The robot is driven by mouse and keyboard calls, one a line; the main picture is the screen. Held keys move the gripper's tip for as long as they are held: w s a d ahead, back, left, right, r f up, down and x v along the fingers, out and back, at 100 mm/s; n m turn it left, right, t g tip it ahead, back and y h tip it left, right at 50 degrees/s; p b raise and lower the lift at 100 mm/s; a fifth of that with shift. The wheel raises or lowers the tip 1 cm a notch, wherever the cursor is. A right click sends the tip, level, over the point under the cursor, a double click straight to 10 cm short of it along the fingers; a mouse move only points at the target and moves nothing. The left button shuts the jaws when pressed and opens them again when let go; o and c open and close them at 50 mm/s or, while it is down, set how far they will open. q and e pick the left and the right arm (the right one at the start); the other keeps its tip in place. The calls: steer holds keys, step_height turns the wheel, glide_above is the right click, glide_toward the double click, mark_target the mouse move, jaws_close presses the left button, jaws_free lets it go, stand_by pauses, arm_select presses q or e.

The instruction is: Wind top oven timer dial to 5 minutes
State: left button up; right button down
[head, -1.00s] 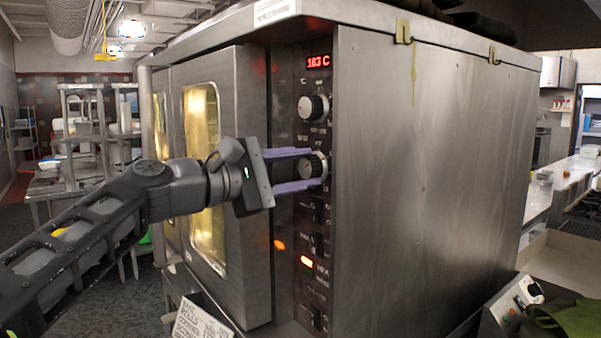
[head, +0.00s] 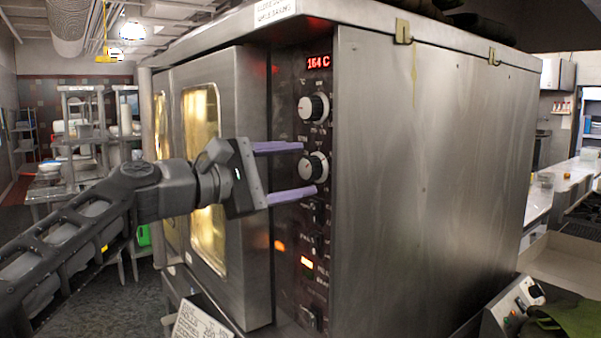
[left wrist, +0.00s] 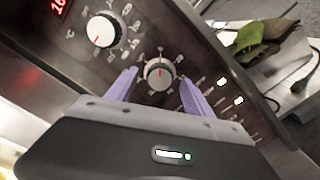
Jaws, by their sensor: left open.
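The upper dial (head: 313,107) sits under a red display (head: 318,62) reading 164 C. The lower dial (head: 313,167), which appears to be the timer, sits just below it. My left gripper (head: 298,170) is open, its purple fingers above and below the lower dial and apart from it. In the left wrist view the lower dial (left wrist: 159,74) lies between the spread fingers, with a red mark on its pale face. The upper dial (left wrist: 102,30) is up and left. My right gripper is not seen.
The oven door (head: 225,180) with its lit window stands left of the panel, behind my left arm. Lit switches (head: 306,262) sit below the dials. A handwritten card (head: 200,322) is low in front. A counter (head: 550,190) runs at the right.

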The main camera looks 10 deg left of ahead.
arm_select(q)
steer(key=b+v, duration=0.1)
steer(key=v, duration=0.5)
steer(key=shift+s, duration=0.15)
